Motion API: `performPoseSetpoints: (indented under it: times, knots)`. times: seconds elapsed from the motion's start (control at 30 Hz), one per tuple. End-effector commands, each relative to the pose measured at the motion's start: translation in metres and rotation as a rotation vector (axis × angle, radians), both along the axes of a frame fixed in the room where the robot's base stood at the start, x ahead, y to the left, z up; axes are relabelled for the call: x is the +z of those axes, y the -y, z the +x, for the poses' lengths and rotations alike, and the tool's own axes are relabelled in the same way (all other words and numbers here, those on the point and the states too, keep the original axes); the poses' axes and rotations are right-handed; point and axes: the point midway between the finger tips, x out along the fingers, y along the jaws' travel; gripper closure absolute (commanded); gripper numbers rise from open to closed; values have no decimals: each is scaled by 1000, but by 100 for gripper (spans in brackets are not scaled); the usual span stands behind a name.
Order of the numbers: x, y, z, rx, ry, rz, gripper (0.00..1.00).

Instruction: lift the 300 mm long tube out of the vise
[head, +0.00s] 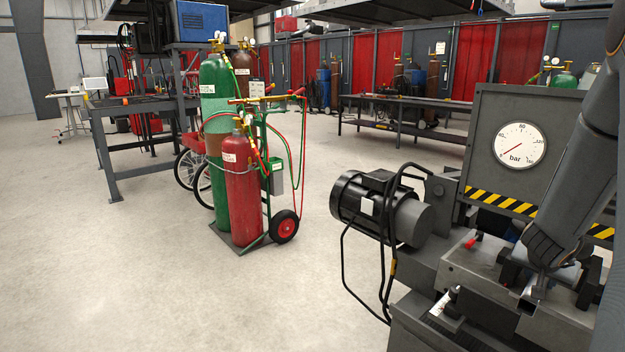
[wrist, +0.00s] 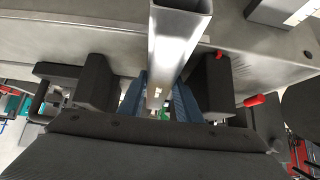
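A square-section, silvery hollow tube (wrist: 172,50) runs down the middle of the wrist view, its open end at the top. It also shows in the head view as a small pale piece (head: 537,290) under my gripper. My gripper (head: 545,268) is down at the vise (head: 480,275), close to the tube. In the wrist view my gripper (wrist: 158,98) has its blue ribbed pads on either side of the tube. I cannot tell whether the pads touch it. My arm hides part of the vise, and the tube's far end is hidden.
A panel with a bar gauge (head: 519,145) and striped edge stands behind the vise. A black motor (head: 365,200) with cables sits left of it. A gas-cylinder cart (head: 243,190) stands on the floor further left. Open floor lies in front of the cart.

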Motion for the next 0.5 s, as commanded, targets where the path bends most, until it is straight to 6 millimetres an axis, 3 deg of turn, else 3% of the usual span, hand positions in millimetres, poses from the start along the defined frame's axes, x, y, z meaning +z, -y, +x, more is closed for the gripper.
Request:
performPoseSetpoints:
  times: [0.5]
  knots:
    - [15,1,1,-1,3,-3,100]
